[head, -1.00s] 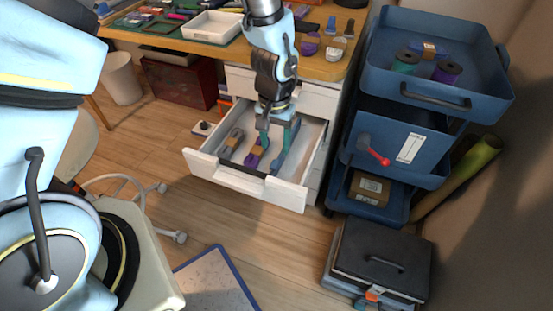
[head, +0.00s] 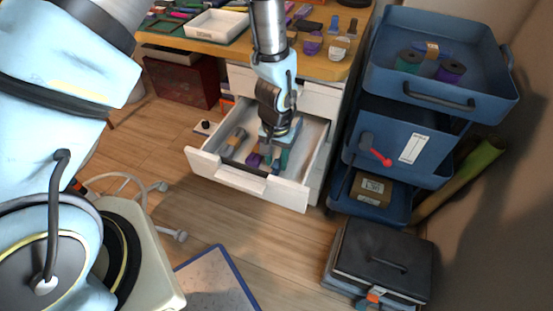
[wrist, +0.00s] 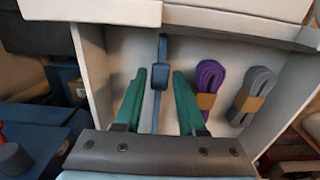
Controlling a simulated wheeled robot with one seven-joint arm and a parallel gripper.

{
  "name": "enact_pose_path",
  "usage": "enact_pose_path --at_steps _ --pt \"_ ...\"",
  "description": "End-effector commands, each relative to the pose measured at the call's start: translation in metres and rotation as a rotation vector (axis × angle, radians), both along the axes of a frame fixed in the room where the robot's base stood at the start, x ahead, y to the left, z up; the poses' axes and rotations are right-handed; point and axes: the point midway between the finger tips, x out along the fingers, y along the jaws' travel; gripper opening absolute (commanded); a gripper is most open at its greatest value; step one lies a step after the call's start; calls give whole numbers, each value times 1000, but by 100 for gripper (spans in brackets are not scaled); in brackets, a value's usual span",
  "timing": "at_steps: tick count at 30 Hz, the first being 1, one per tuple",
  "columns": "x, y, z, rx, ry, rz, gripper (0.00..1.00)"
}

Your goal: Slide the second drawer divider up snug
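The blue divider (wrist: 158,76) is a thin strip with a thicker block on it, standing lengthwise in the white open drawer (head: 245,184). In the wrist view my gripper (wrist: 160,72) has its two green fingers apart, one on each side of the divider. Gaps show between the fingers and the strip, so it is not gripped. In the head view my gripper (head: 272,156) reaches down into the right part of the drawer and hides much of the divider. I cannot make out another divider clearly.
A purple cord bundle (wrist: 209,85) and a grey cord bundle (wrist: 254,95), each with a tan band, lie in the drawer beside the divider. The blue cart (head: 440,100) stands close right of the drawer. A black case (head: 380,260) sits on the floor.

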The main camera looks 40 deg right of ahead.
Motion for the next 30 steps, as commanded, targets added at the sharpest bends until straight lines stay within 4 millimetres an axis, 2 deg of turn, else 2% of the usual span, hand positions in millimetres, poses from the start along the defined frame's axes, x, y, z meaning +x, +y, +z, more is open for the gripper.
enact_pose_path --at_steps 1,10,30 --pt "0 0 0 0 0 0 33" --pt "0 0 0 0 0 0 0" --pt "0 0 0 0 0 0 0"
